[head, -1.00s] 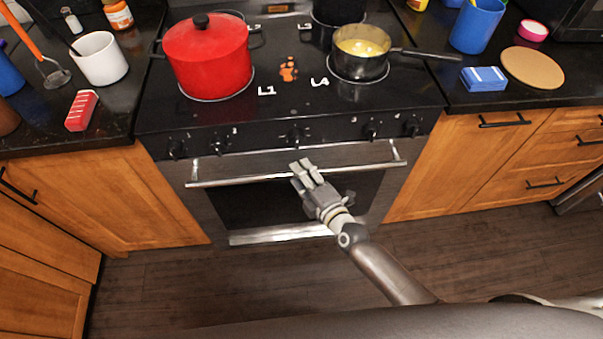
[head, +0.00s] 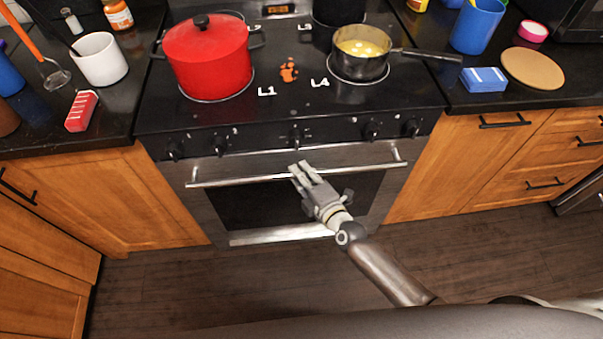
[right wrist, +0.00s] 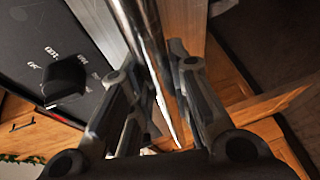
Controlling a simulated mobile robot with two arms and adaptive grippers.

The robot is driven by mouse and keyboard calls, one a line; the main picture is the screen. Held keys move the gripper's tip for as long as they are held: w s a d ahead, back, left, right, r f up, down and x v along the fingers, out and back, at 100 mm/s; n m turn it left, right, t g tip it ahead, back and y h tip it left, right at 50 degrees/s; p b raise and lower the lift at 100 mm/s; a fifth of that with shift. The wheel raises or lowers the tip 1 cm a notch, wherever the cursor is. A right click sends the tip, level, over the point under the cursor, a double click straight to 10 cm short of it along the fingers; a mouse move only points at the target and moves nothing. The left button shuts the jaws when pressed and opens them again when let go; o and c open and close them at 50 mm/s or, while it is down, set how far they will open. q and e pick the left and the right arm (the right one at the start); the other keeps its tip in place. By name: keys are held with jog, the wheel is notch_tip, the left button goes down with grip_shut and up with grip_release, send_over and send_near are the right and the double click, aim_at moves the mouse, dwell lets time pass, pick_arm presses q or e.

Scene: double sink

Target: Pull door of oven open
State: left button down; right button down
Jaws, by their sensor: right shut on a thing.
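The oven door (head: 240,208) has a dark window and a silver horizontal handle (head: 235,180) near its top. The door looks shut, or nearly so, under the knob panel. My right gripper (head: 299,168) reaches up from the lower right, with its fingers at the middle of the handle. In the right wrist view, the handle bar (right wrist: 148,40) runs between the two dark fingers, and the gripper is shut on it. My left gripper is not in view.
Control knobs (head: 295,138) line the stove front above the handle. A red pot (head: 207,60) and a saucepan (head: 360,65) with yellow contents stand on the cooktop. Wooden cabinets flank the oven. The floor (head: 190,285) in front is clear.

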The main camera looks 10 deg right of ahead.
jog(key=shift+s+f, duration=0.3)
jog(key=shift+s, duration=0.05)
jog(key=s+f+t+b, duration=0.1)
jog(key=s+f+b, duration=0.2)
jog(key=s, duration=0.9)
jog(key=s+f+n+t+y+b, duration=0.1)
jog(key=s+f+b, duration=0.3)
jog(key=s, duration=0.8)
notch_tip(320, 180, down, 2)
jog(key=shift+s, duration=0.4)
jog(key=shift+w+r, duration=0.1)
